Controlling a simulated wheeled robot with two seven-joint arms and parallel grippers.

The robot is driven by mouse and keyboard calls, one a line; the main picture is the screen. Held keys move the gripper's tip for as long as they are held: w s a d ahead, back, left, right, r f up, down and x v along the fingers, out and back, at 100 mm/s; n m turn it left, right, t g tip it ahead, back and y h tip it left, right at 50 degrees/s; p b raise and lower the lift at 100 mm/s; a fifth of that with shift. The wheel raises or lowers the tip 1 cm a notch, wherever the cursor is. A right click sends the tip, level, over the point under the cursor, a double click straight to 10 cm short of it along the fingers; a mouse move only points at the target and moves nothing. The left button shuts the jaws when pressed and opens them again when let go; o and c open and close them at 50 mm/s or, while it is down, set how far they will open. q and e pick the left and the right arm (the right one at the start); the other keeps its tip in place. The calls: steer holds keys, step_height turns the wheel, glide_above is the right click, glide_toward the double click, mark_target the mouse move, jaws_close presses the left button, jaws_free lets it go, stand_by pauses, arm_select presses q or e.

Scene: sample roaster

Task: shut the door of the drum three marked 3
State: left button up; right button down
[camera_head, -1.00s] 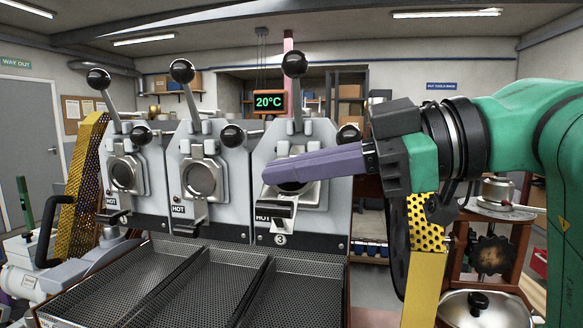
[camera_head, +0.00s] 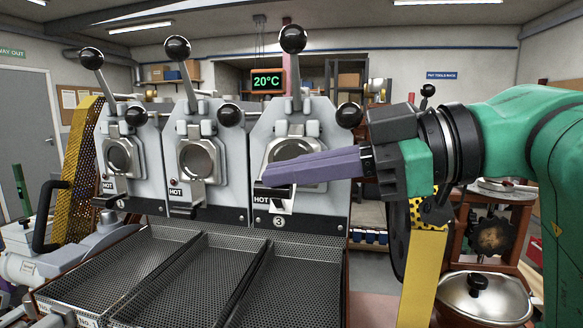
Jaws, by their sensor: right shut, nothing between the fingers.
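Drum three (camera_head: 312,205) is the rightmost of the three grey drum units, with the tag 3 (camera_head: 278,222) low on its front. Its round door area (camera_head: 291,148) shows above my right gripper; its lower part is hidden, so I cannot tell whether the door is fully shut. A pale chute (camera_head: 281,207) shows under the fingers beside the HOT label. My right gripper (camera_head: 268,176) reaches in from the right, its purple fingers shut and empty across the lower front of drum three. Contact cannot be told. My left gripper is not in view.
Drum three's tall lever (camera_head: 293,40) rises above it, and a black knob (camera_head: 349,115) stands at its right. Two similar drums (camera_head: 197,158) stand to the left. Perforated trays (camera_head: 210,270) lie below. A yellow guard (camera_head: 425,265) is under my right arm.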

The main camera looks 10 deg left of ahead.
steer(key=b+v, duration=0.1)
steer(key=v, duration=1.3)
steer(key=shift+d+b, duration=0.25)
steer(key=shift+b, duration=0.15)
steer(key=shift+r, duration=0.1)
steer(key=s+r+p, duration=0.4)
steer(key=r, duration=0.2)
steer(key=shift+s, duration=0.4)
